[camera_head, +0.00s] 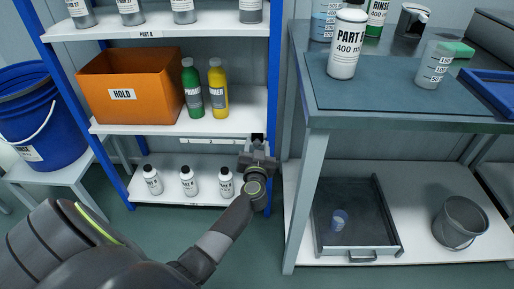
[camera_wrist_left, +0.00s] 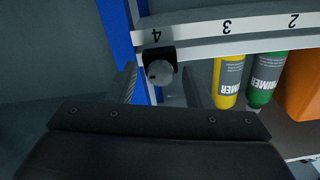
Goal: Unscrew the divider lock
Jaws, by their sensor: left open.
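The divider lock is a round grey knob (camera_wrist_left: 159,73) on a dark clamp at the shelf edge (camera_wrist_left: 198,45), by the number 4 in the left wrist view. That view is upside down. My left gripper (camera_wrist_left: 160,82) is open, with one finger on each side of the knob in the picture. I cannot tell whether either finger touches it. In the head view my left gripper (camera_head: 258,146) is at the right end of the middle shelf and mostly hides the lock. My right gripper is not in view.
A yellow bottle (camera_head: 217,90), a green bottle (camera_head: 191,92) and an orange HOLD bin (camera_head: 128,88) stand on the middle shelf. The blue post (camera_head: 274,70) is close to my gripper. A workbench (camera_head: 300,150) stands to the right. Small white bottles (camera_head: 188,182) are below.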

